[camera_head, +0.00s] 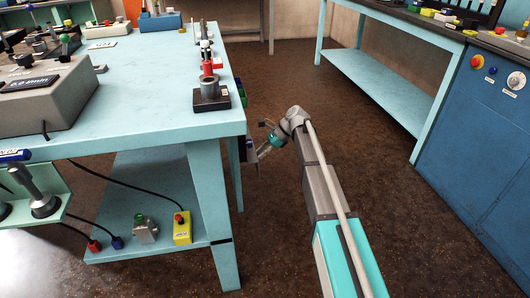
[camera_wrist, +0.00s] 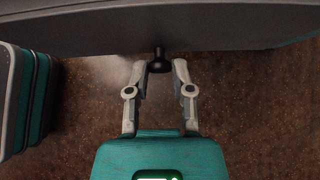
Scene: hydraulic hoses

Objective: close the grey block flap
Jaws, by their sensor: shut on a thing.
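In the wrist view, a wide dark grey body (camera_wrist: 90,32) fills the top, with a small black knob (camera_wrist: 158,66) on a short stem at its near edge. This body looks like part of the grey block or its flap; I cannot tell which. My gripper (camera_wrist: 159,68) is shut on the black knob, one finger on each side. In the head view my gripper (camera_head: 262,150) is low beside the right end of the light blue table (camera_head: 228,120). A small dark part (camera_head: 250,150) there is mostly hidden, so the flap's angle cannot be told.
A teal and grey ribbed object (camera_wrist: 30,98) stands at the left in the wrist view. A lower shelf (camera_head: 140,185) holds a yellow switch box (camera_head: 182,228). A blue cabinet (camera_head: 485,150) stands at the right. Brown floor (camera_head: 375,190) between is clear.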

